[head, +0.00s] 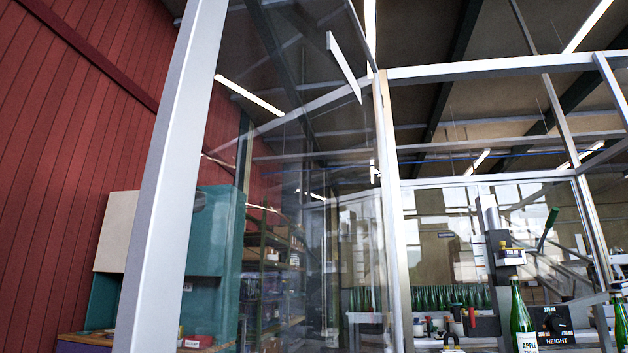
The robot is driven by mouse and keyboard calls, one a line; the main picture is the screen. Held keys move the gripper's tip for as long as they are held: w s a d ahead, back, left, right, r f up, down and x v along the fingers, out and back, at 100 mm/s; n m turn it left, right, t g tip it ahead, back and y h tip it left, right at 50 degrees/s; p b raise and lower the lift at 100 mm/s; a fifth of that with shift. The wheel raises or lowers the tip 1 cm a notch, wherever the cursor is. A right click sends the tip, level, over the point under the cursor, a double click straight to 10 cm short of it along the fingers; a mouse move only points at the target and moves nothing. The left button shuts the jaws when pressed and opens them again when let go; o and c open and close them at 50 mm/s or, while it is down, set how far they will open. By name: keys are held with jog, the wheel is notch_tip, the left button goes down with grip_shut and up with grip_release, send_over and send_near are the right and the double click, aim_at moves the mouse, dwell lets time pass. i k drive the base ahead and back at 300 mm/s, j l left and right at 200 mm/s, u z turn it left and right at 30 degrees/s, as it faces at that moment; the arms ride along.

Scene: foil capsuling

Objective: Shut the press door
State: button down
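The press door appears to be the tall clear panel (300,200) left of centre, with a white bar handle (343,67) high on it. A pale upright (390,215) runs along its right side. A thick silver post (172,170) stands close to me on its left. To the right of the upright, the press (497,240) and its green-gripped lever (548,228) show with no clear pane that I can make out in front. The door seems to stand open at an angle, but its hinge side is hard to tell. My gripper is out of view.
Silver frame bars (480,70) cross overhead. A green bottle (521,318) with a label stands at lower right beside a black HEIGHT control box (552,322). Several more bottles line the back. Behind the panel are a teal cabinet (212,250) and shelves (272,265). A red wall (75,120) is at left.

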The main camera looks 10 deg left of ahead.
aim_at(148, 313)
jog(key=i+j, duration=0.1)
jog(key=j, duration=1.25)
jog(key=k+z, duration=0.1)
jog(key=k, duration=0.2)
